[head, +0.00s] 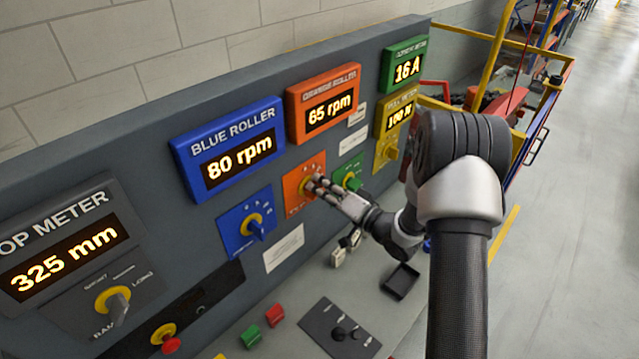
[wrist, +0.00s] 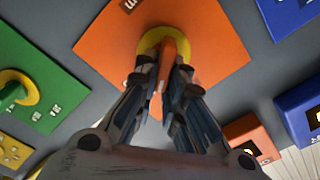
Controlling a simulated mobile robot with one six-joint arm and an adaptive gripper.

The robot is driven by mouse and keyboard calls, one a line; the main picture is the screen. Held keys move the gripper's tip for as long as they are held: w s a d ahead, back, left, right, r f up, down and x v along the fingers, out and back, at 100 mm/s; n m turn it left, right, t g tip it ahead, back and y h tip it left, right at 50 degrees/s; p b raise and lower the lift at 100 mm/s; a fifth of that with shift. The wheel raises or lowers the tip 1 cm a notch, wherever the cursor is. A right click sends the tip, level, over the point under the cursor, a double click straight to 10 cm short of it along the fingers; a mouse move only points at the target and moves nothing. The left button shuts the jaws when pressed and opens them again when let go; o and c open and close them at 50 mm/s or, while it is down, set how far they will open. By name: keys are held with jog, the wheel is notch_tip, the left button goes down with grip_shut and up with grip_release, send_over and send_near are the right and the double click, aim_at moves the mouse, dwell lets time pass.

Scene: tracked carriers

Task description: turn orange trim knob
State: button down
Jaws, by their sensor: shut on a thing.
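The orange trim knob sits on an orange square plate (head: 294,196) below the orange roller display (head: 325,101), which reads 65 rpm. In the wrist view the orange knob (wrist: 170,62) stands on a yellow round base (wrist: 151,42) at the middle of the orange plate (wrist: 215,40). My gripper (wrist: 166,75) is shut on the knob, one finger on each side of it. In the head view my gripper (head: 322,187) reaches the plate from the right and hides most of the knob.
A blue knob (head: 255,227) is left of my gripper and a green knob (head: 351,180) is close on its right. The blue roller display (head: 228,149) reads 80 rpm. A yellow knob (head: 388,151) is farther right. A black tray (head: 400,281) and several buttons lie below.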

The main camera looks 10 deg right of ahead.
jog(key=m, duration=0.2)
jog(key=m+p, duration=0.1)
jog(key=m, duration=0.1)
jog(key=f+m+p, duration=0.1)
jog(key=m, duration=0.1)
jog(key=shift+d+m, duration=0.15)
jog(key=shift+m, duration=0.25)
dwell(0.4)
jog(key=c, duration=1.7)
grip_release()
jog(key=v, duration=1.2)
